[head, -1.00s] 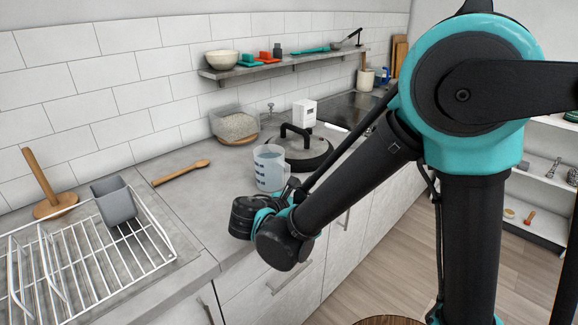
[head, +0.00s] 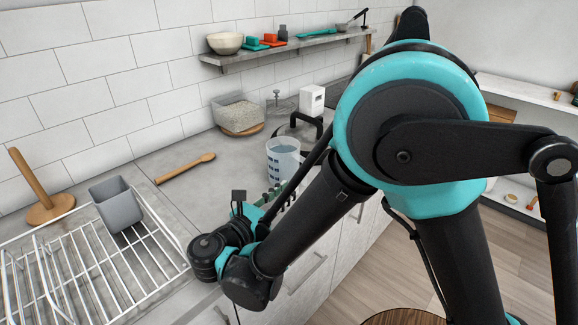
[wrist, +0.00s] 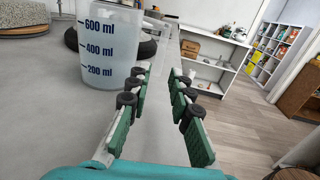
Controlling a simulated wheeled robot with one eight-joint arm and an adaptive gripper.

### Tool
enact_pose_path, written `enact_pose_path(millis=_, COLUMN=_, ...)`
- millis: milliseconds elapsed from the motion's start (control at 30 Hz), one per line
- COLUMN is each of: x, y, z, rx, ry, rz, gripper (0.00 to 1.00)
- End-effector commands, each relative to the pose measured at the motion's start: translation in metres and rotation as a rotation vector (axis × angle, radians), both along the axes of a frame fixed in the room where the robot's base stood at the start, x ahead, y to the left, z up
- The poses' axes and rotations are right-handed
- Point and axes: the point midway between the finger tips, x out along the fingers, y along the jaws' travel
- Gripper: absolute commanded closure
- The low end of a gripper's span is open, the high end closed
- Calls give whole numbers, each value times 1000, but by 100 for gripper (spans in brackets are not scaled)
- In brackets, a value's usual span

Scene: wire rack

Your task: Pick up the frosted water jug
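The frosted water jug (head: 283,160) stands upright on the counter, with dark volume marks on its side. In the wrist view the jug (wrist: 104,45) is large at the upper left, marked 200, 400 and 600 ml, and its top is cut off. My gripper (head: 272,198) is at the counter's front edge, in front of the jug and to its left. In the wrist view my gripper (wrist: 163,95) is open, with nothing between its green-padded fingers. The jug is beyond and left of the fingers, apart from the left one.
A lidded pan (head: 300,130) stands behind the jug, partly hidden by my arm. A wire rack (head: 92,262) holds a grey cup (head: 115,205). A grain container (head: 238,112) stands by the wall. Counter between spoon and jug is clear.

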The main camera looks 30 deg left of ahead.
Motion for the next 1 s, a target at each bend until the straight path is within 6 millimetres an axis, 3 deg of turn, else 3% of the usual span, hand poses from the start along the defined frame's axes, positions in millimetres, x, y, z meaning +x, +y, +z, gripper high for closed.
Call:
enact_pose_path(millis=100, x=25, y=-5, z=0, rx=0, ry=1, rz=-4, gripper=79)
enact_pose_path(millis=300, x=57, y=-10, z=0, rx=1, ry=1, rz=-2, gripper=79)
enact_pose_path(millis=567, x=73, y=-13, z=0, rx=1, ry=1, rz=0, gripper=79)
enact_pose_path(millis=800, x=108, y=-19, z=0, rx=1, ry=1, rz=-3, gripper=79)
enact_pose_path(millis=1000, x=124, y=-22, z=0, rx=1, ry=1, rz=-1, gripper=79)
